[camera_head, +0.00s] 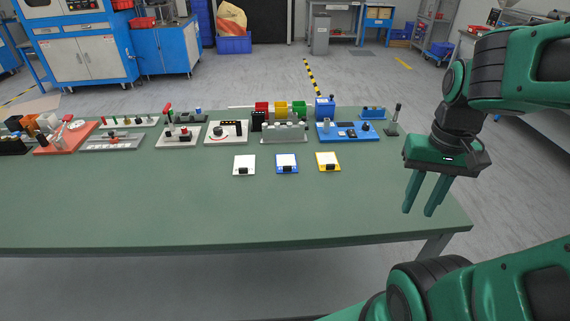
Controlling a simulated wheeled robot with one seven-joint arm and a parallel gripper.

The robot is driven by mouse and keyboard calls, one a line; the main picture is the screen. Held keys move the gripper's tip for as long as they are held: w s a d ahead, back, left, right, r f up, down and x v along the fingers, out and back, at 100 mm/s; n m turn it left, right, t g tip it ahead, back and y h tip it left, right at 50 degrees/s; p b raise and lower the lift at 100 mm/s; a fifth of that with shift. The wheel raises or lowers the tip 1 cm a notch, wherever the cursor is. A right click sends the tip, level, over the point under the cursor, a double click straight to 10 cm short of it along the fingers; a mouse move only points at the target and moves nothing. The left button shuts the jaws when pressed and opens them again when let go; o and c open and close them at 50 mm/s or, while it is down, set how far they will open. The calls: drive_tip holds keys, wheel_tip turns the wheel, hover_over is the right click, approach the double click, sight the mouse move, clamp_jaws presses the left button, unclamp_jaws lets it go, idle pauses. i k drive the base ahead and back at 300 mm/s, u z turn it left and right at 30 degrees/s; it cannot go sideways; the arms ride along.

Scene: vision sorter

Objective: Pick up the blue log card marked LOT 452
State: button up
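A blue-bordered card (287,161) with a white face and a small black block at its front edge lies flat on the green table (200,215). Its lettering is too small to read. A white card (243,163) lies to its left and a yellow-bordered card (327,159) to its right, each with a similar black block. My gripper (421,211) hangs above the table's right end, well to the right of the cards. Its two green fingers point down, apart, with nothing seen between them.
Behind the cards stands a row of fixtures: a blue tray (347,132), a grey block rack (284,135), a white dial panel (227,132) and an orange tray (65,138) at far left. A small upright tool (394,120) stands near my gripper. The table's front half is clear.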

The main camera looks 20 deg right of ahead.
sight(286, 163)
drive_tip(key=u, duration=2.2)
drive_tip(key=i, duration=1.5)
drive_tip(key=z, duration=2.25)
